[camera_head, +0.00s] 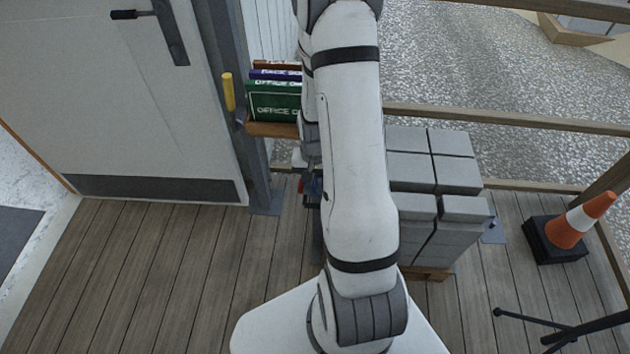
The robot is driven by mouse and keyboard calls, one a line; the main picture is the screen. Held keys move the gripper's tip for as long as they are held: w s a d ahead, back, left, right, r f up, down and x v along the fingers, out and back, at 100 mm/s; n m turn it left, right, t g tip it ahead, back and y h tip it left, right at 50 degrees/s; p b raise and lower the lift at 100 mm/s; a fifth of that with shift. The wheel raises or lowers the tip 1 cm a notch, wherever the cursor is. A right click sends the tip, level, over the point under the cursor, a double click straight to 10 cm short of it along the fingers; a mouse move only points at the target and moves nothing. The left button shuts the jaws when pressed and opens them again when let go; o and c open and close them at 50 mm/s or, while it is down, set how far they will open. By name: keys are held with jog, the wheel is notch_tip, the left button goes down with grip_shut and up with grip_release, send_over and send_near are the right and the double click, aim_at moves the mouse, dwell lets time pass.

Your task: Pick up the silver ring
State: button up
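I cannot make out a silver ring anywhere in the head view. My arm rises through the middle of the picture and hides part of the scene behind it. My gripper does not show in this view.
A wooden shelf (270,130) holds several binders (275,101) beside a grey door (110,100) with a black handle. Grey blocks (445,215) are stacked on a pallet right of my arm. A traffic cone (580,220) stands farther right. The plank floor (150,270) at left is clear.

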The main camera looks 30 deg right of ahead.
grip_shut()
dwell(0.4)
